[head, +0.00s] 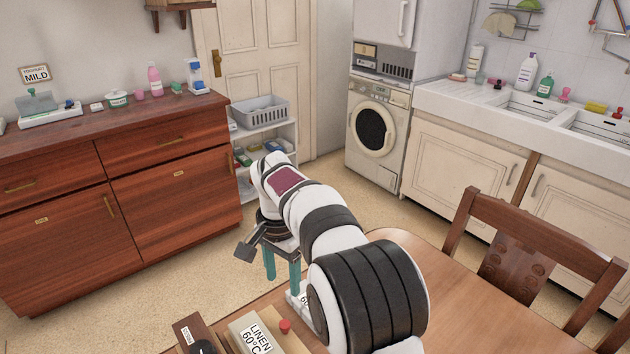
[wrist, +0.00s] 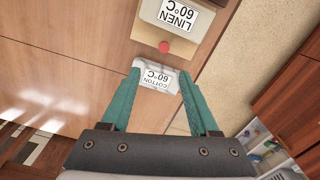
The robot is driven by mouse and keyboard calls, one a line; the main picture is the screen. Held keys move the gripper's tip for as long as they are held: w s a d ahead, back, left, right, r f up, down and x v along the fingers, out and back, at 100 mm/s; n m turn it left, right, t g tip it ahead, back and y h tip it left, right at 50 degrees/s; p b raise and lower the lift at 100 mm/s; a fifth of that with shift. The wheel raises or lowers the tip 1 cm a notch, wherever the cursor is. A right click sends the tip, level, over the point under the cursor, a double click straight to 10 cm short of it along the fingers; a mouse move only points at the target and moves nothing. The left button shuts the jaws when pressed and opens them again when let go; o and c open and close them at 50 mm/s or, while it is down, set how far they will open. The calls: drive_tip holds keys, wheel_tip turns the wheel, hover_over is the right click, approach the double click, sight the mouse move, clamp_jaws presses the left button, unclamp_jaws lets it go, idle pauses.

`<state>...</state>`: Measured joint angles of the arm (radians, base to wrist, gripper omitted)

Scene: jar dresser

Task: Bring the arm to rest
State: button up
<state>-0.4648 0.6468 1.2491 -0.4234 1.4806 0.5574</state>
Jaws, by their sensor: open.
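My gripper (head: 282,268) hangs fingers-down from my white and black arm, near the edge of the wooden table. Its two teal fingers are spread apart, and they also show in the wrist view (wrist: 158,76). A white piece labelled COTTON 60°C (wrist: 155,78) lies on the table at the fingertips, between them in the wrist view. I cannot tell how far below the tips it is. In the head view my arm hides most of it. Nothing is visibly clamped in the fingers.
A LINEN 60°C box (head: 255,335) with a red knob (head: 285,326) stands close by on the table (head: 440,290). A dark wooden item (head: 188,335) is beside it. A chair (head: 525,255) stands at right, a brown dresser (head: 120,200) at left. Floor lies between.

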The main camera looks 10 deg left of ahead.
drive_tip(key=s+d+r, duration=0.6)
drive_tip(key=s+d, duration=0.1)
drive_tip(key=d, duration=0.2)
drive_tip(key=s+d+f+y, duration=0.1)
drive_tip(key=s+d, duration=0.3)
drive_tip(key=s, duration=0.7)
drive_tip(key=s+d+f, duration=0.2)
drive_tip(key=s+d, duration=0.3)
drive_tip(key=s, duration=0.7)
drive_tip(key=shift+f+y, duration=0.35)
drive_tip(key=shift+y, duration=0.05)
